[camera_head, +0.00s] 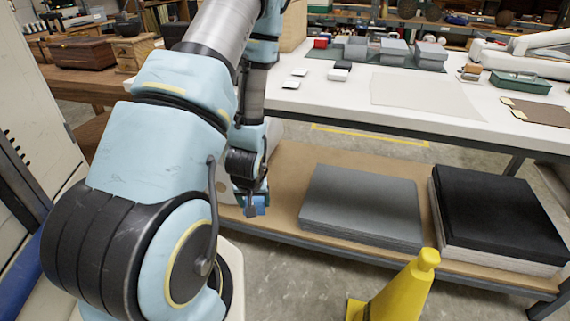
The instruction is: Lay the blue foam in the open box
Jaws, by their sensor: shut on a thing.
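My gripper (251,209) hangs low at the front edge of the white table, over the left end of the lower wooden shelf, partly hidden by my arm. It is shut on a small blue piece, which looks like the blue foam (260,203); only part of it shows. Several small grey boxes (393,47) stand on a dark mat at the back of the white table. I cannot tell which of them, if any, is the open box.
The white table (345,104) carries a pale sheet (425,93) and a green tray (520,82). Grey sheets (362,203) and black sheets (497,215) are stacked on the lower shelf (290,170). A yellow cone (402,290) stands in front. Wooden boxes (82,52) are at left.

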